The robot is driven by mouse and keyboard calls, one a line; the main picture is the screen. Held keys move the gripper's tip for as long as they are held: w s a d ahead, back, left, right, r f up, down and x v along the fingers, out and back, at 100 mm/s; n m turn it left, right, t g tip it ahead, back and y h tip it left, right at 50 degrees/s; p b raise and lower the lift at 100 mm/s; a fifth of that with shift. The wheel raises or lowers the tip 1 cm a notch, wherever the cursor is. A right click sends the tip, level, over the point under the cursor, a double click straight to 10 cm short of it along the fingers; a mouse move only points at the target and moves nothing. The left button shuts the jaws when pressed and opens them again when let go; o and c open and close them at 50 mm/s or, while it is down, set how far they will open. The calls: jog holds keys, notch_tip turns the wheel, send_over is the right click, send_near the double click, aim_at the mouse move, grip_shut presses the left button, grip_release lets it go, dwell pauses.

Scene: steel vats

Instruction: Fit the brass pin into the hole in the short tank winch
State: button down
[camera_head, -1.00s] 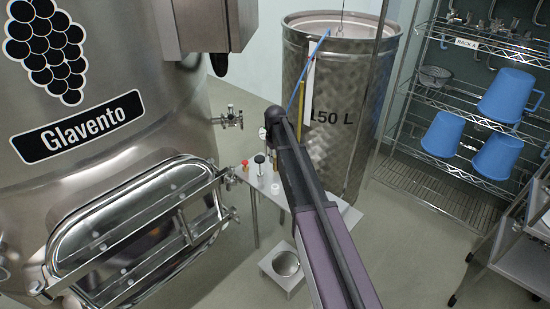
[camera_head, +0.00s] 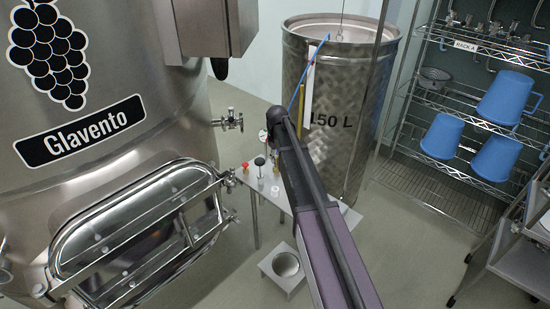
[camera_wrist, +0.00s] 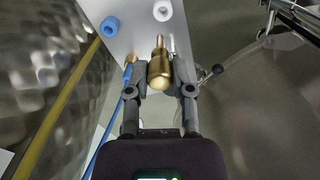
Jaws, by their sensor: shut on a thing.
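In the wrist view, my gripper (camera_wrist: 160,88) is shut on the brass pin (camera_wrist: 158,66). The pin lies between the two fingers, its thick rounded end towards the camera and its thin end pointing away, over a grey plate. In the head view my own arm hides the gripper and pin. The short tank (camera_head: 335,80), a steel vat marked 150 L, stands just beyond the arm, with a thin cable above it. I cannot pick out the winch or its hole clearly.
The grey plate (camera_wrist: 128,42) carries a blue ring (camera_wrist: 110,27) and a white ring (camera_wrist: 162,10). A small stand (camera_head: 265,186) with knobs is left of my arm. The large Glavento vat (camera_head: 150,100) fills the left; a rack with blue jugs (camera_head: 508,95) stands right.

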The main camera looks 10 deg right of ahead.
jog(key=s+d+f+b, duration=0.1)
jog(key=s+d, duration=0.3)
jog(key=d, duration=0.5)
jog(key=shift+d+f+b, duration=0.4)
jog(key=shift+f, duration=0.05)
jog(key=shift+f, duration=0.2)
jog(key=shift+f+b, duration=2.7)
jog(key=shift+b, duration=0.2)
jog(key=shift+f+b, duration=2.55)
jog(key=shift+f, duration=0.05)
jog(key=shift+c, duration=2.1)
grip_release()
jog(key=shift+r, duration=0.15)
